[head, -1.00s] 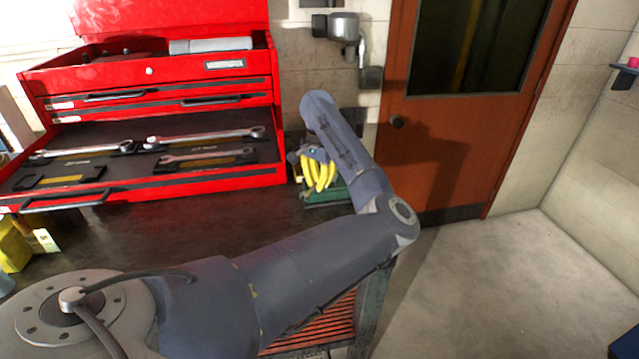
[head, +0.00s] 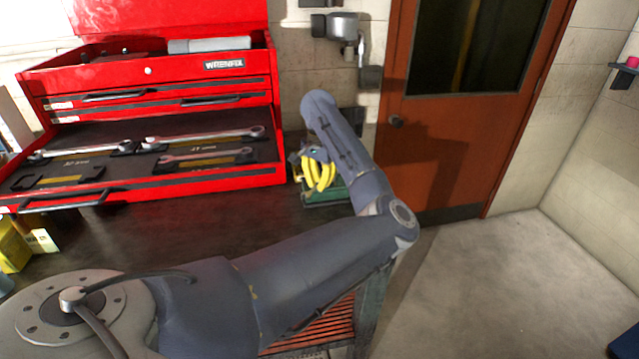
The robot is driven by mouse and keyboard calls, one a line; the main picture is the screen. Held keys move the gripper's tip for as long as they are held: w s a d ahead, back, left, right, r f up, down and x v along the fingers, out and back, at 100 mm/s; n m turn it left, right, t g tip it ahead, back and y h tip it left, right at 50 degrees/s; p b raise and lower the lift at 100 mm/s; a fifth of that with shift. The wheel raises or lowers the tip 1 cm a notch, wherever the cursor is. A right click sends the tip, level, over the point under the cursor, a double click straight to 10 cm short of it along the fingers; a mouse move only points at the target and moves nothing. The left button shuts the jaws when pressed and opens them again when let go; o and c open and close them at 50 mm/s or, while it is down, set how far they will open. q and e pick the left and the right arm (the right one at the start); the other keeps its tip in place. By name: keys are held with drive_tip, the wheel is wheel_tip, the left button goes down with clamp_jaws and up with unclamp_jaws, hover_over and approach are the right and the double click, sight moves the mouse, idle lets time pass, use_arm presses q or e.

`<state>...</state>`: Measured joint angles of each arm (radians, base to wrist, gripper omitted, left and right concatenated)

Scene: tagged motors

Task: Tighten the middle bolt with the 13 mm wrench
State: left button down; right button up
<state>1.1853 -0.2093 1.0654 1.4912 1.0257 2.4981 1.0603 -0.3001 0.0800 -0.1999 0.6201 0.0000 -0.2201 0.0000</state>
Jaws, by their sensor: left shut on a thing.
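My left arm reaches from the lower left to the right, then bends up and back over the bench. Its gripper (head: 314,154) shows only as a small grey piece, partly behind my forearm, beside yellow curved pieces. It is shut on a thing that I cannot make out. Three wrenches lie in the open drawer: one at the left (head: 80,149), a long one (head: 205,134) at the back right and a shorter one (head: 207,156) in front of it. The front left holder (head: 58,178) looks empty. I see no bolt. My right gripper is out of view.
The red tool chest (head: 228,178) stands at the back left of the dark bench (head: 215,222). A green object (head: 325,194) with yellow banana-like pieces (head: 319,175) sits at the bench's right end. A yellow box (head: 14,245) is at the left edge. An orange door (head: 440,150) is behind.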

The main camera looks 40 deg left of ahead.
use_arm(q)
drive_tip(key=shift+r, duration=0.8)
idle(0.4)
drive_tip(key=shift+r, duration=0.9)
drive_tip(key=w+d+n, duration=0.4)
drive_tip(key=d+n, duration=0.3)
drive_tip(key=n, duration=0.6)
drive_tip(key=shift+w+n, duration=0.3)
drive_tip(key=shift+w, duration=0.05)
drive_tip(key=shift+f, duration=1.7)
idle(1.4)
drive_tip(key=shift+s+a+m, duration=0.35)
drive_tip(key=shift+s+m, duration=0.35)
drive_tip(key=shift+m, duration=0.5)
